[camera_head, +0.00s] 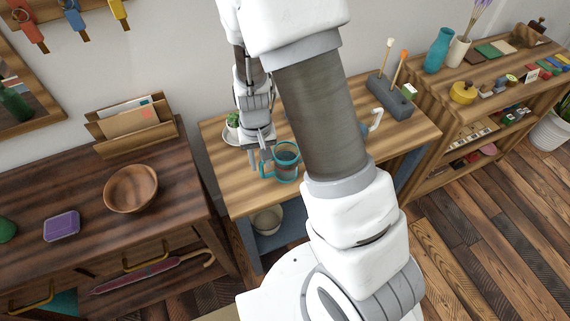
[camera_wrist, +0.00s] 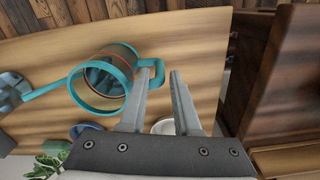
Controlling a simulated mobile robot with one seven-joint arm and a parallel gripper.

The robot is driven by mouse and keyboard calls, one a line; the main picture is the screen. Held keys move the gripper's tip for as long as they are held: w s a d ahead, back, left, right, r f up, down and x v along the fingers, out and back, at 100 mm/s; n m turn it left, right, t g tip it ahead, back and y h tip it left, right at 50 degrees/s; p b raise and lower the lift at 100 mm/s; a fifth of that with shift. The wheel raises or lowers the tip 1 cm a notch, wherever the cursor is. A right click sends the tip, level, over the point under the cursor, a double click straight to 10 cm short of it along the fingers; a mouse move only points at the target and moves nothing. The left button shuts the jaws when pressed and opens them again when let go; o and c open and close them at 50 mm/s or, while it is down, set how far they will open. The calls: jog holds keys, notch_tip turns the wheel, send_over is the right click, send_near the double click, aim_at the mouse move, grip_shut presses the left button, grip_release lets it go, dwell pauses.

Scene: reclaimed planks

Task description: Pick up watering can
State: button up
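The watering can (camera_head: 286,176) stands on the light wooden table. It is see-through, with a teal rim and a teal handle on its left side. In the wrist view the watering can (camera_wrist: 131,84) shows its round rim, its handle beside my fingertips and a long teal spout to the left. My gripper (camera_head: 259,165) points down at the handle side of the can. In the wrist view my gripper (camera_wrist: 161,74) is open, with a gap between its fingers. The handle's outer end is at the fingertips; I cannot tell whether it lies between them.
A potted plant (camera_head: 233,120) on a saucer stands behind my gripper. A grey tool holder (camera_head: 392,97) is at the table's back right. My arm hides the table's middle. A dark cabinet with a wooden bowl (camera_head: 131,188) is left; a shelf unit (camera_head: 440,98) is right.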

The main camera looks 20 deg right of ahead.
notch_tip(320, 180, down, 2)
grip_shut()
dwell(1.6)
